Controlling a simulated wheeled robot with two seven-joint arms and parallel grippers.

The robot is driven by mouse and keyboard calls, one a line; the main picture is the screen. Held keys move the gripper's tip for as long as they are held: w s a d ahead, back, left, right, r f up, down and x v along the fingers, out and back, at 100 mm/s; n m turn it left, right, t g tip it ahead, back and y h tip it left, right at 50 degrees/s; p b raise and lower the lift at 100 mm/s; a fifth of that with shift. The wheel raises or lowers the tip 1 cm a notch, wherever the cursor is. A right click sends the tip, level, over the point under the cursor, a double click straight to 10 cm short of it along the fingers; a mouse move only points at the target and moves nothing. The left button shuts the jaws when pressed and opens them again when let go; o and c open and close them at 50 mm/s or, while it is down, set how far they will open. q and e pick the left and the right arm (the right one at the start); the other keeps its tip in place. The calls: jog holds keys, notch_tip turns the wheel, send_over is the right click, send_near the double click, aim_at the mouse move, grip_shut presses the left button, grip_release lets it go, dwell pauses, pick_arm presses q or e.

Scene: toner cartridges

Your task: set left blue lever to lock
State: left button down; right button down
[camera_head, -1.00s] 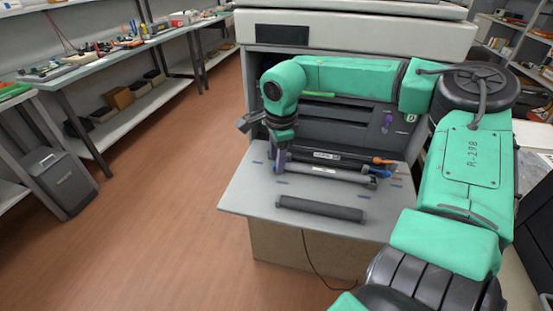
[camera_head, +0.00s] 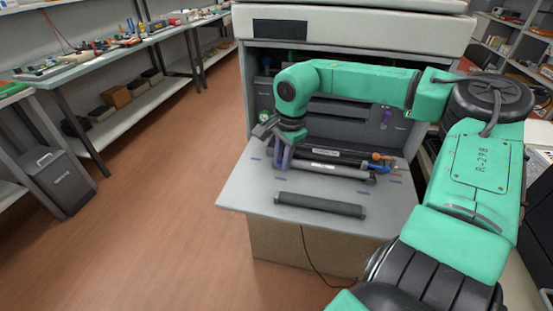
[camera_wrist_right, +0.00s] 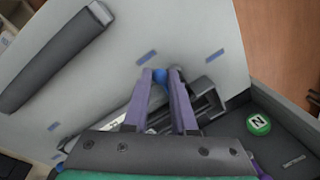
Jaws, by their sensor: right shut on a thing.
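My right gripper (camera_head: 283,168) reaches down over the left end of the cartridge (camera_head: 322,166) lying on the printer's fold-down tray (camera_head: 245,190). In the right wrist view, its two purple fingers (camera_wrist_right: 160,75) are closed on the small blue left lever (camera_wrist_right: 160,77), whose rounded tip shows between them. In the head view the gripper hides this lever. Another blue lever (camera_head: 381,170) and an orange one (camera_head: 379,156) show at the cartridge's right end. My left gripper is out of view.
A loose dark roller (camera_head: 320,205) lies on the front of the tray; it also shows in the wrist view (camera_wrist_right: 50,60). A green ball marked N (camera_wrist_right: 258,124) sits beside the cartridge's left end. A purple knob (camera_head: 386,119) is inside the printer.

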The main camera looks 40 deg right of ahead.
jog(key=shift+s+d+n, duration=0.15)
jog(key=shift+s+n, duration=0.05)
jog(key=shift+n, duration=0.4)
jog(key=c, duration=0.7)
grip_release()
jog(key=r, duration=0.4)
jog(key=s+r, duration=0.1)
jog(key=r, duration=0.4)
jog(key=s+r, duration=0.1)
jog(key=r, duration=0.4)
jog(key=shift+s+r, duration=0.25)
